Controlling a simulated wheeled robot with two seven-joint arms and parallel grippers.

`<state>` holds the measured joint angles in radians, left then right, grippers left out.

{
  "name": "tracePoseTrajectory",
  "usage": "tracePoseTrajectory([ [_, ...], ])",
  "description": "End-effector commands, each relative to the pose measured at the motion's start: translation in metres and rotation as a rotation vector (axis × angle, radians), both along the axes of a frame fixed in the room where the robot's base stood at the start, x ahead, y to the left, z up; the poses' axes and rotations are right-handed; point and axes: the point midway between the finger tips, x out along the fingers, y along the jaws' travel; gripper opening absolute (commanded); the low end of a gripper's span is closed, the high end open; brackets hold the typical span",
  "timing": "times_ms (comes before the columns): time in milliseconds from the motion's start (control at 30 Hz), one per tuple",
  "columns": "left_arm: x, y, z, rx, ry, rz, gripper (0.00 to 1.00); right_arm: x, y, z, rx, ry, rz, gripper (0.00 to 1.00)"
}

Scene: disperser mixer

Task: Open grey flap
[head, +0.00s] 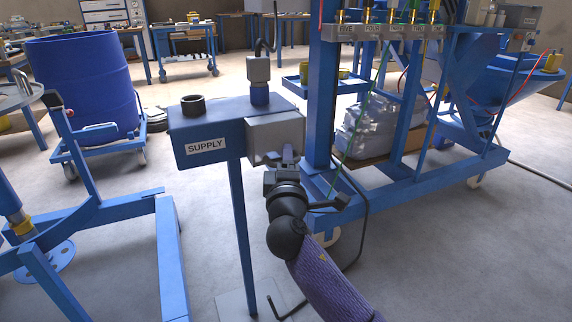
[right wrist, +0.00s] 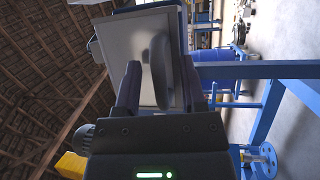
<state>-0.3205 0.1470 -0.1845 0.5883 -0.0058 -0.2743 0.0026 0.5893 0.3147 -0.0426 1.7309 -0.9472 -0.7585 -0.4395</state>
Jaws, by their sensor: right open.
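The grey flap (head: 270,136) is a square plate at the right end of the blue box marked SUPPLY (head: 212,148). It looks shut. In the right wrist view the flap (right wrist: 122,45) fills the upper middle, with a dark upright handle (right wrist: 160,62) on its face. My right gripper (head: 288,158) is at the lower right of the flap, its jaws pointing at it. In the right wrist view its open fingers (right wrist: 158,88) stand either side of the handle's lower part. I cannot tell if they touch it. My left gripper is not in view.
The box stands on a thin blue post (head: 240,230). A blue frame with an upright (head: 320,110) stands close to the right of the flap. A blue barrel (head: 82,85) on a trolley is at the left. Grey floor is free at lower right.

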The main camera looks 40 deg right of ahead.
Motion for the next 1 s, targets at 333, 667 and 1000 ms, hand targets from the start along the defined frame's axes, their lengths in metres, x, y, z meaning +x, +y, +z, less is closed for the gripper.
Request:
tracePoseTrajectory([
  [333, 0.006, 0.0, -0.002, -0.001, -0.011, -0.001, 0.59, 0.0, 0.0, 0.0, 0.001, 0.0, 0.001, 0.0],
  [667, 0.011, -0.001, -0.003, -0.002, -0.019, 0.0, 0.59, 0.0, 0.001, -0.001, 0.001, 0.0, 0.001, 0.0],
  [1000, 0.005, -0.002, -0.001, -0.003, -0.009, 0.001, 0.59, 0.0, 0.001, -0.001, 0.002, 0.001, 0.001, 0.0],
])
